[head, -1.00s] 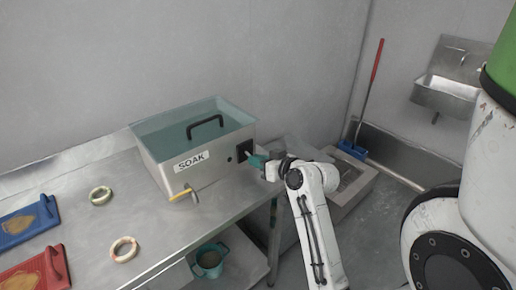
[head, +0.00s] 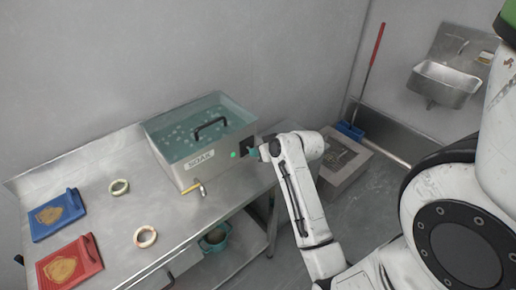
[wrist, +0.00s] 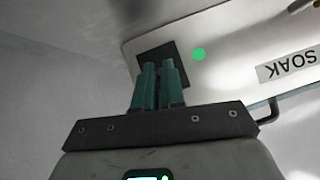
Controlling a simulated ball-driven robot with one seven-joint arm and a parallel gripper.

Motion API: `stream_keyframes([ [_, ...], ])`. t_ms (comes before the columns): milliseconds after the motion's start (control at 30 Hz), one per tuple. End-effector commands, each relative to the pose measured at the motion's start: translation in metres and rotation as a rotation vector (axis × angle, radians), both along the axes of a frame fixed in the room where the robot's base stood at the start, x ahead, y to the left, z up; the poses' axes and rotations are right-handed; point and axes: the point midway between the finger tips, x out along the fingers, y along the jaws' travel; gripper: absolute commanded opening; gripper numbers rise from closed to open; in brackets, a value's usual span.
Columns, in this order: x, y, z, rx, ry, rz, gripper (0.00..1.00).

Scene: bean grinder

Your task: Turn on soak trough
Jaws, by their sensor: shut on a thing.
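The soak trough (head: 192,172) is a steel box with a SOAK label on the metal table. Its water (head: 195,128) shows many bubbles. A round light (head: 234,154) on its front glows green; it also shows in the wrist view (wrist: 198,54). A dark square switch plate (wrist: 160,57) sits beside the light. My gripper (wrist: 158,66) is at this plate, its teal fingers close together and shut on a small part there. The fingertips hide that part. In the head view my gripper (head: 262,151) is at the trough's right end.
Two rings, a blue board (head: 56,213) and a red board (head: 70,262) lie on the table (head: 185,228). A teal bucket (head: 214,240) stands below.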

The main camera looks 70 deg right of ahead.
Motion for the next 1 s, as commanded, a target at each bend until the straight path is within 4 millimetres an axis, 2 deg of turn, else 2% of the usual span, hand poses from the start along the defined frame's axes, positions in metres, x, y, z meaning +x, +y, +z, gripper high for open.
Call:
stream_keyframes([
  [367, 0.0003, -0.0001, 0.0001, 0.000, 0.002, 0.001, 0.00],
  [400, 0.0003, -0.0001, 0.0001, 0.000, 0.002, 0.001, 0.12],
  [633, 0.0003, -0.0001, 0.0001, 0.000, 0.002, 0.001, 0.34],
  [1000, -0.0057, 0.0024, 0.0048, 0.000, 0.000, -0.001, 0.35],
])
